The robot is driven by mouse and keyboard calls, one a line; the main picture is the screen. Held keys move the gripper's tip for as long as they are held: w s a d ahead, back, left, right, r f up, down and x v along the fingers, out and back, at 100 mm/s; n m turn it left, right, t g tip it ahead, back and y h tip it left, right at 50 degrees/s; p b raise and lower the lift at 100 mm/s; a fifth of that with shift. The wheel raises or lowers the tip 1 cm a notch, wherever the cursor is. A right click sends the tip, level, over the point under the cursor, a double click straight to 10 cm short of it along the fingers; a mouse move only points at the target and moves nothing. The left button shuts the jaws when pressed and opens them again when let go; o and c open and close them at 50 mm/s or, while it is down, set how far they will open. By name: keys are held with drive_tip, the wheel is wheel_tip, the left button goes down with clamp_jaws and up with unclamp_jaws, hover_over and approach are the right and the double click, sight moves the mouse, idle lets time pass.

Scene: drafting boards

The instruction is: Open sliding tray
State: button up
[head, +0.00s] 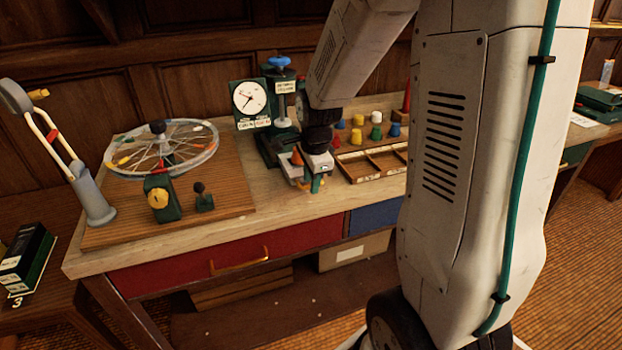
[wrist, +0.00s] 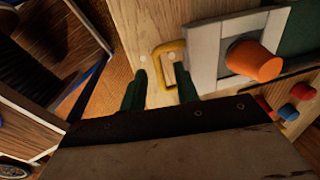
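A grey square plate bearing an orange cone (wrist: 255,60) shows in the wrist view; I take it for the sliding tray (wrist: 205,50). A yellow loop handle (wrist: 168,52) lies beside the plate, over pale wood. My gripper (wrist: 162,90) is open, its two green fingers apart and pointing toward the handle, which shows between and beyond the fingertips. Whether they touch it I cannot tell. In the head view my gripper (head: 316,184) is low over the bench, close to the orange cone (head: 297,157); the handle is hard to make out there.
A dial gauge stand (head: 249,97) stands just behind my gripper. A compartment box (head: 366,180) and coloured pegs (head: 357,137) are to the right. A spoked wheel (head: 160,150) on a wooden board is at left. The bench has a red drawer (head: 180,273) in front.

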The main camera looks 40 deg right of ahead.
drive_tip(key=shift+d, duration=0.15)
drive_tip(key=shift+r, duration=0.25)
wheel_tip(320, 180, up, 7)
drive_tip(key=s, duration=0.1)
drive_tip(key=shift+s+a, duration=0.2)
idle(0.5)
drive_tip(key=s+a+r+n, duration=0.4)
drive_tip(key=s+a+n, duration=0.2)
drive_tip(key=s+n, duration=0.4)
drive_tip(key=s+a+r+n, duration=0.4)
drive_tip(key=s+a+n, duration=0.2)
drive_tip(key=s+n, duration=0.5)
drive_tip(key=shift+s+a+g, duration=0.25)
drive_tip(key=shift+s+g, duration=0.05)
drive_tip(key=shift+s, duration=0.2)
